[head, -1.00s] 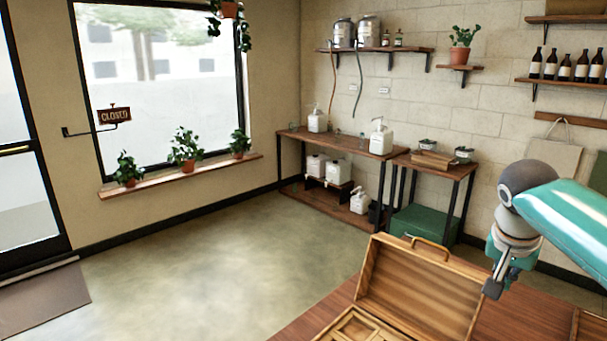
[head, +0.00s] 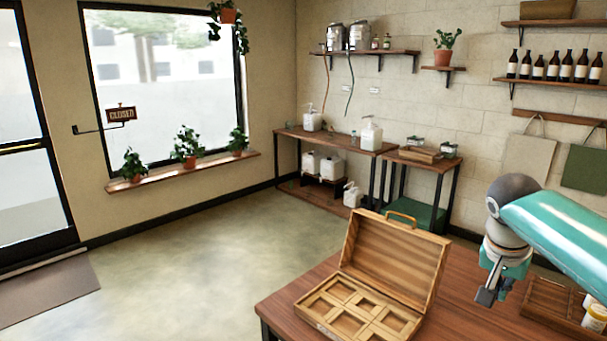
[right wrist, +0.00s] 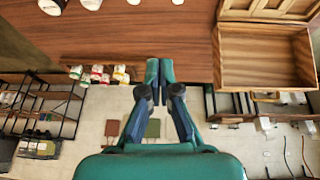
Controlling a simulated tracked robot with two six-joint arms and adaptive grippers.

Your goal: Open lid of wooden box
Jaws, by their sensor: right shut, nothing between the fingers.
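The wooden box (head: 322,313) stands on the wooden table with its lid (head: 393,259) open, tilted up and back. A brass-coloured handle (head: 402,216) sits on the lid's upper edge. The box base shows several empty compartments. My right gripper (head: 487,297) is shut and empty, to the right of the lid and apart from it. In the right wrist view its fingers (right wrist: 160,72) are together, and the open lid (right wrist: 265,60) is to their right. My left gripper is not in view.
The wooden table (head: 460,317) has clear room between the box and a wooden tray (head: 545,298) at right. White containers (head: 594,317) stand by the tray. Beyond are open floor and a side bench (head: 335,140) with pump bottles.

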